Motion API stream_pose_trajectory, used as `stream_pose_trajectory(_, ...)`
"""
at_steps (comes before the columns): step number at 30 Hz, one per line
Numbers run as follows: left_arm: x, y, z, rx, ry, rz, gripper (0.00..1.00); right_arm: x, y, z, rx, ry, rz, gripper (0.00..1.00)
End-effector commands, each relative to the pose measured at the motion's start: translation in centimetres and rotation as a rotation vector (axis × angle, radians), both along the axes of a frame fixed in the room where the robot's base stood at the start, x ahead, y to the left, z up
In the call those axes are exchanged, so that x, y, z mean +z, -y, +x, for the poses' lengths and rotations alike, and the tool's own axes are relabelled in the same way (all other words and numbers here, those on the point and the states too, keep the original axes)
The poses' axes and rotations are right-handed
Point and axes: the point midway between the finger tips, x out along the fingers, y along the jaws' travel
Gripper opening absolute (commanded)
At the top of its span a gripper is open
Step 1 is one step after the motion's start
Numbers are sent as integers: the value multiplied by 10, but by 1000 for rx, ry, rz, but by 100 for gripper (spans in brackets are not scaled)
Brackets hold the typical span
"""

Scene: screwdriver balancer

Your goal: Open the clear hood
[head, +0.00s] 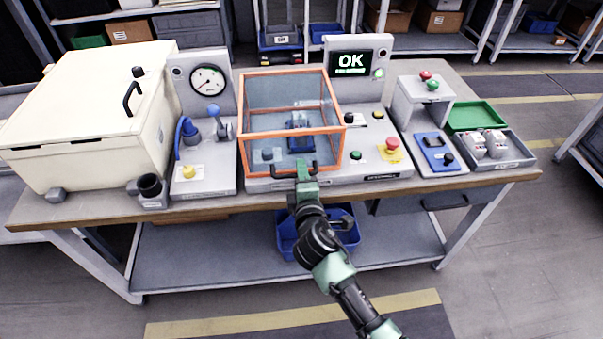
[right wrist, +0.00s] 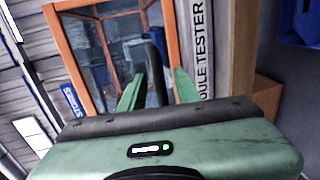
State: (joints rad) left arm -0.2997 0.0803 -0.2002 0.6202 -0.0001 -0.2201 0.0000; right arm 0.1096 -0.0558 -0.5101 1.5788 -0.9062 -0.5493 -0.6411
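The clear hood (head: 262,88) is a see-through box with an orange frame on the tester in the middle of the bench, and it looks closed. A blue part (head: 299,136) stands inside it. My right gripper (head: 306,172) is at the black handle on the hood's front lower edge. In the right wrist view the handle (right wrist: 156,70) stands between the two green fingers (right wrist: 158,90), which look spread around it; whether either touches it I cannot tell. My left gripper is not in view.
A cream box (head: 80,110) with a black handle stands at left, next to a gauge panel (head: 208,82). An "OK" screen (head: 351,63) is behind the hood. Buttons, a red knob (head: 392,144) and a grey tray (head: 505,152) lie to the right. The bench's front edge is below the gripper.

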Motion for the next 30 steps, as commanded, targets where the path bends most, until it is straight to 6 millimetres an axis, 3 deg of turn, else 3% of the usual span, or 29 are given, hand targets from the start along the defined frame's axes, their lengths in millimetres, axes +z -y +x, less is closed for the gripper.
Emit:
stream_pose_trajectory(8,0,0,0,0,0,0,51,-1,0,3,0,-1,1,33)
stream_pose_trajectory(9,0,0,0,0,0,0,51,-1,0,3,0,-1,1,30)
stream_pose_trajectory(12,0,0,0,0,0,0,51,-1,0,3,0,-1,1,2)
stream_pose_trajectory(13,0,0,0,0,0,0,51,-1,0,3,0,-1,1,0)
stream_pose_trajectory(30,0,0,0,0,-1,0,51,-2,0,3,1,-2,1,0)
